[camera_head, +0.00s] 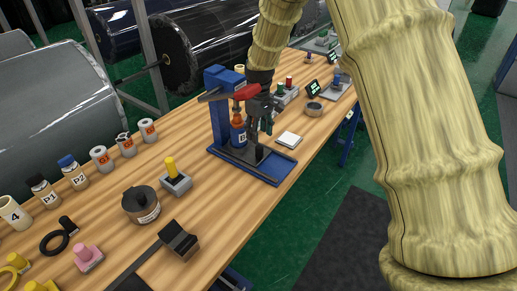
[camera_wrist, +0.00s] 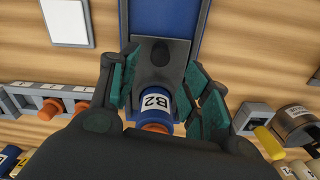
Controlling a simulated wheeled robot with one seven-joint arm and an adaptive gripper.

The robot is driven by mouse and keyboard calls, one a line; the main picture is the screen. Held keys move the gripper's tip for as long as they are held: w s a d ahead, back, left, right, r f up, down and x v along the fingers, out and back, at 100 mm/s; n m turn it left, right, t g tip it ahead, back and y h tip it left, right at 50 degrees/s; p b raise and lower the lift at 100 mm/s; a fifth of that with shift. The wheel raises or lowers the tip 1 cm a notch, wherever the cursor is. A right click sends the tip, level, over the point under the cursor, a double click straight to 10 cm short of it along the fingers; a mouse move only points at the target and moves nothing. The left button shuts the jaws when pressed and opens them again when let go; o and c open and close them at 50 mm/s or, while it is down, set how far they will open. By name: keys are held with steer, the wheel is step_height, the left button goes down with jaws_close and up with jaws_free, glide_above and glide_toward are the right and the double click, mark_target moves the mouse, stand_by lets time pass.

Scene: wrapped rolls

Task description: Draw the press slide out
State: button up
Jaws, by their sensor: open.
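The press (camera_head: 218,108) is a blue column with a red lever (camera_head: 247,92), standing on a blue base (camera_head: 262,175) on the bench. My gripper (camera_head: 261,131) is down at the press, in front of the bottle. In the wrist view its open fingers (camera_wrist: 160,68) straddle the slide plate. Contact cannot be told.
A white square pad (camera_head: 289,139) lies right of the press. A yellow-knobbed block (camera_head: 174,177) and a dark round tin (camera_head: 141,205) stand in front. Labelled rolls and bottles line the bench's left edge.

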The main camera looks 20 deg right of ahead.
mark_target(259, 147)
steer(key=shift+f+p, duration=0.95)
steer(key=shift+f, duration=3.1)
jaws_close()
steer(key=shift+s, duration=0.1)
